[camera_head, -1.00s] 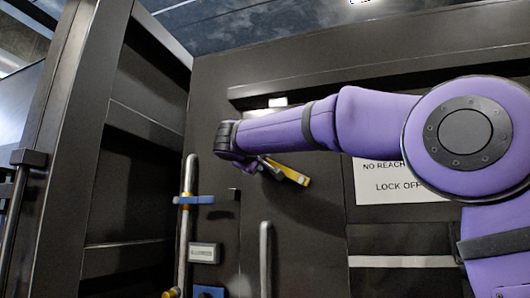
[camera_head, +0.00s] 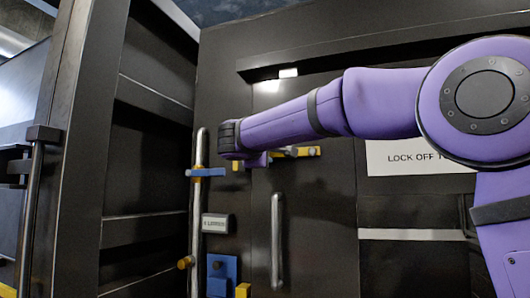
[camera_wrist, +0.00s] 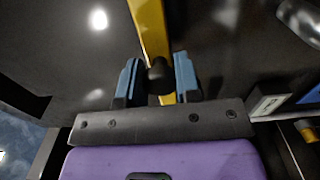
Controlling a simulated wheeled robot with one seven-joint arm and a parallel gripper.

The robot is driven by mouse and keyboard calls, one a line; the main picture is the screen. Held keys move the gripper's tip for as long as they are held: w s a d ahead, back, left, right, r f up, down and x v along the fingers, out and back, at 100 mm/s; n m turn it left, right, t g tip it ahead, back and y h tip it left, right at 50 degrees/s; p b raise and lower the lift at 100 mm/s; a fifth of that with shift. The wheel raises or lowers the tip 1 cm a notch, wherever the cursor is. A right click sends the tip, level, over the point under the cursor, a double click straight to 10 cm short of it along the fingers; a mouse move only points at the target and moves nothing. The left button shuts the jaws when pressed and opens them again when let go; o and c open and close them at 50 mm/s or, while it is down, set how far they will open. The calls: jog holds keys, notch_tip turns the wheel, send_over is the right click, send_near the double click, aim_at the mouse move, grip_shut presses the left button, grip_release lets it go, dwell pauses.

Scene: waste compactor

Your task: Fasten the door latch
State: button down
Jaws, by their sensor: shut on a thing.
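The latch is a yellow bar (camera_head: 307,152) on the dark door panel (camera_head: 310,220). It lies about level in the head view, partly hidden behind my purple arm. In the wrist view the yellow bar (camera_wrist: 151,28) runs down between my fingers, with a black knob (camera_wrist: 161,75) on it. My gripper (camera_wrist: 157,66) has its two blue fingers on either side of this knob and is shut on it. In the head view the fingers are hidden by my wrist. A small yellow piece (camera_head: 236,166) shows just left of and below the wrist.
A vertical metal rod (camera_head: 197,235) with a blue bracket (camera_head: 208,172) stands left of my wrist. A vertical handle (camera_head: 277,240) is below the latch. A small grey labelled box (camera_head: 215,223) and a blue plate (camera_head: 222,268) are lower left. A white sign (camera_head: 412,157) is at right.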

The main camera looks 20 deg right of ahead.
jog(key=shift+f, duration=0.2)
jog(key=c, duration=0.8)
grip_release()
jog(key=shift+a, duration=0.1)
jog(key=v, duration=1)
jog(key=shift+s+a, duration=0.2)
jog(key=shift+s, duration=0.1)
